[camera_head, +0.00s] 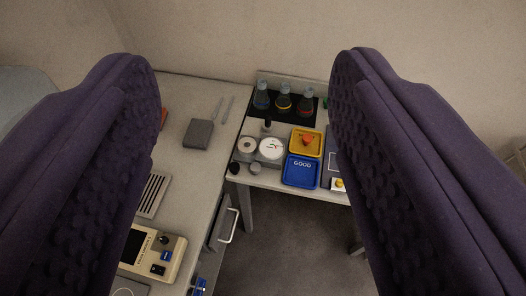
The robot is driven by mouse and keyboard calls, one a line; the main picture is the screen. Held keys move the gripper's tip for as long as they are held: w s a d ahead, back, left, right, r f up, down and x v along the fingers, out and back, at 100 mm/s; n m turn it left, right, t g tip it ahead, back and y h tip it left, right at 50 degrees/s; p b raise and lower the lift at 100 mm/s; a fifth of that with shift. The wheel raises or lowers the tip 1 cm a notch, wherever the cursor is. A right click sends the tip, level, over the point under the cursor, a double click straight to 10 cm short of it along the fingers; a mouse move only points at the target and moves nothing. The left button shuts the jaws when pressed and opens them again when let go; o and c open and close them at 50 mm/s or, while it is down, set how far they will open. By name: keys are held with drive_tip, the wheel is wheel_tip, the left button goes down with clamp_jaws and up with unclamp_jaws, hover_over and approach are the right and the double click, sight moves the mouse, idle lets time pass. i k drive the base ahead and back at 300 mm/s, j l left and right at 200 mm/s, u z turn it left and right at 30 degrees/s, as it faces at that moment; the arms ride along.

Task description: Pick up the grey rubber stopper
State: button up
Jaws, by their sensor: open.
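A small round grey piece (255,169), which looks like the grey rubber stopper, sits near the front edge of the far table, beside a small black round piece (234,168). It is small in the picture, so its exact shape is hard to tell. My gripper (245,80) is open, with its two purple padded fingers at the left and right of the view. Nothing is between the pads. The stopper lies well beyond the fingers, in line with the gap between them.
Behind the stopper are a white ring-shaped piece (247,146) and a round white dish (271,148). Blue (301,184) and yellow (293,142) trays lie to the right; several flasks (284,102) stand behind. A bench with a beige instrument (175,250) is at left. Open floor (285,240) lies in front.

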sight(255, 167)
drive_tip(key=i+l+u, duration=0.1)
drive_tip(key=u, duration=0.35)
drive_tip(key=i+l+u, duration=0.2)
drive_tip(key=u, duration=0.3)
drive_tip(key=i+l, duration=0.2)
drive_tip(key=i+l+u, duration=0.15)
drive_tip(key=l, duration=0.25)
drive_tip(key=i+l, duration=0.2)
drive_tip(key=l, duration=0.15)
drive_tip(key=i+l+u, duration=0.15)
drive_tip(key=l, duration=0.2)
